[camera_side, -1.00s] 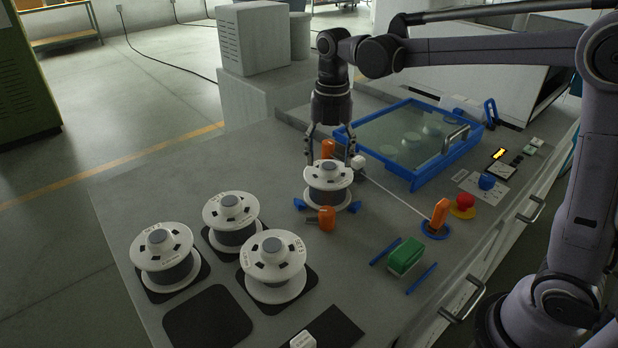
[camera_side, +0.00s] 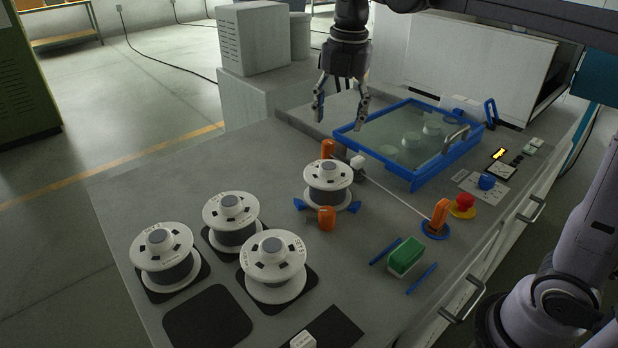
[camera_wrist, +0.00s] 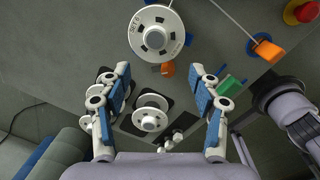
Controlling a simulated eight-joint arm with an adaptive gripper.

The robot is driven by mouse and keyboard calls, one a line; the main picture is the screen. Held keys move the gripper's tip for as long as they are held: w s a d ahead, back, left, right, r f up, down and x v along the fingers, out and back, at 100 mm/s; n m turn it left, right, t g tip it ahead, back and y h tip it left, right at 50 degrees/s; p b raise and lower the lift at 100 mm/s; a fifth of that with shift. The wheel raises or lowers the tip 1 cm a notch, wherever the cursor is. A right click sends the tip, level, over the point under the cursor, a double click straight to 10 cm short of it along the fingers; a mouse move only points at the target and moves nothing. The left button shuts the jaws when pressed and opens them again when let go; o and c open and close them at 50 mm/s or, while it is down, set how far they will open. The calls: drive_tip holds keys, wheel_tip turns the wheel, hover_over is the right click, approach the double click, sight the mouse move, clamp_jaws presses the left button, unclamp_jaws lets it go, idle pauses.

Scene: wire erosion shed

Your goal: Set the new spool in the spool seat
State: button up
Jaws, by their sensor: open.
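A white spool with grey winding (camera_side: 328,186) stands upright in the spool seat, whose blue supports (camera_side: 299,204) and orange clamps (camera_side: 327,217) show around its base. The rest of the seat is hidden under the spool. The same spool (camera_wrist: 156,34) is at the top of the wrist view, with lettering on its flange. My gripper (camera_side: 341,118) is open and empty, well above the spool and apart from it. Its two fingers (camera_wrist: 165,100) are spread wide in the wrist view.
Several more spools (camera_side: 232,222) stand on dark pads at the left, with one empty pad (camera_side: 208,317) in front. A blue-framed glass lid (camera_side: 410,138) lies behind right. An orange lever (camera_side: 439,213), red button (camera_side: 463,203) and green block (camera_side: 406,257) are at the right.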

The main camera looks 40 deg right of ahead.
drive_tip(key=s+f+m+t, duration=0.2)
drive_tip(key=s+f+m, duration=0.2)
drive_tip(key=m, duration=0.3)
drive_tip(key=s+d+f+m+t, duration=0.1)
drive_tip(key=s+f+m, duration=0.3)
drive_tip(key=m, duration=0.4)
drive_tip(key=s+d+f+m+t, duration=0.1)
drive_tip(key=s+f+m+t, duration=0.2)
drive_tip(key=m, duration=0.4)
drive_tip(key=shift+s+f+m, duration=0.2)
drive_tip(key=shift+s+f, duration=0.1)
drive_tip(key=shift+s, duration=0.35)
drive_tip(key=shift+s+f+m, duration=0.2)
drive_tip(key=shift+s+f, duration=0.05)
drive_tip(key=shift+s, duration=0.4)
drive_tip(key=shift+s+f+m, duration=0.2)
drive_tip(key=shift+f+m, duration=0.1)
drive_tip(key=shift+m, duration=0.2)
